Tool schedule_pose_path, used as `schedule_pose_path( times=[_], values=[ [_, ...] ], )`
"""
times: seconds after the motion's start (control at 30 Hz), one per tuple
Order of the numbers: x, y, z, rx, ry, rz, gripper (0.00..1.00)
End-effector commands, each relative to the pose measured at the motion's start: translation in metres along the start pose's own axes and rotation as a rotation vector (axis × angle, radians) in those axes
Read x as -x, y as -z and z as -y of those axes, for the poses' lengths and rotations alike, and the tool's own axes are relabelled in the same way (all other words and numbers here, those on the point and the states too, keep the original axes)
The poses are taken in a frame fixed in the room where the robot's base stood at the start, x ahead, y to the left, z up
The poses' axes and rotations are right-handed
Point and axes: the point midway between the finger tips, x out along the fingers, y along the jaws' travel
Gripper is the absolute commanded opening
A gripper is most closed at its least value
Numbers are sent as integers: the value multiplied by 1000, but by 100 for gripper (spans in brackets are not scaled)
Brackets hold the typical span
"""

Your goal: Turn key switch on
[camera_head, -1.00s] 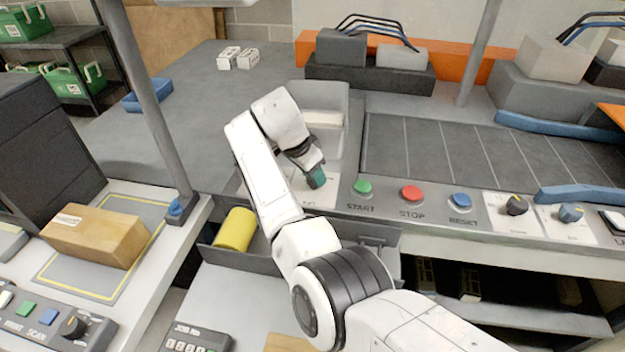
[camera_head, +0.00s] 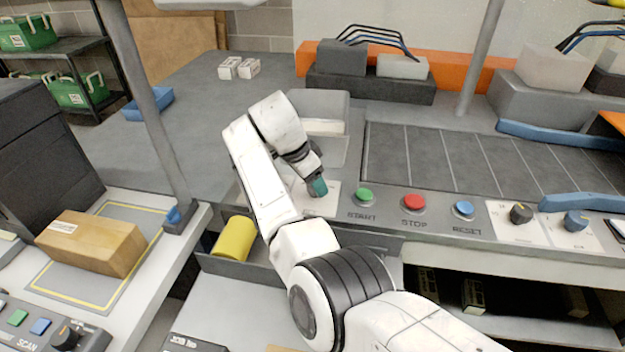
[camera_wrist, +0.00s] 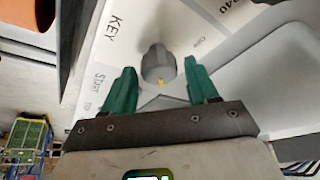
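The key switch (camera_wrist: 158,64) is a grey round knob with a small yellow mark, on a white plate (camera_wrist: 185,25) lettered KEY in the wrist view. My gripper (camera_wrist: 160,80) has two green fingers, apart, one on each side of the knob. The fingers stand open with gaps to the knob, and I see no contact. In the head view my gripper (camera_head: 319,188) points down at the panel just left of the green START button (camera_head: 365,194). There the knob is hidden behind the gripper.
The red STOP button (camera_head: 414,201), blue RESET button (camera_head: 464,208) and two rotary knobs (camera_head: 521,213) line the panel to the right. A grey bin (camera_head: 320,103) stands behind my gripper. A yellow cylinder (camera_head: 234,238) lies in a tray to the left.

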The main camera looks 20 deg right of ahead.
Motion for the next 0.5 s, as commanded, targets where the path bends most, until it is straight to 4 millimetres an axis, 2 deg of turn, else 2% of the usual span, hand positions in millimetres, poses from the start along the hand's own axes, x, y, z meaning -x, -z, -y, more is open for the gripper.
schedule_pose_path(
  times=[0.07, 0.33, 0.5],
  values=[
    [0, 0, 0, 1, -1, 0, 67],
    [1, 0, 0, 1, -1, 0, 67],
    [19, -1, 1, 1, 2, 0, 67]
  ],
)
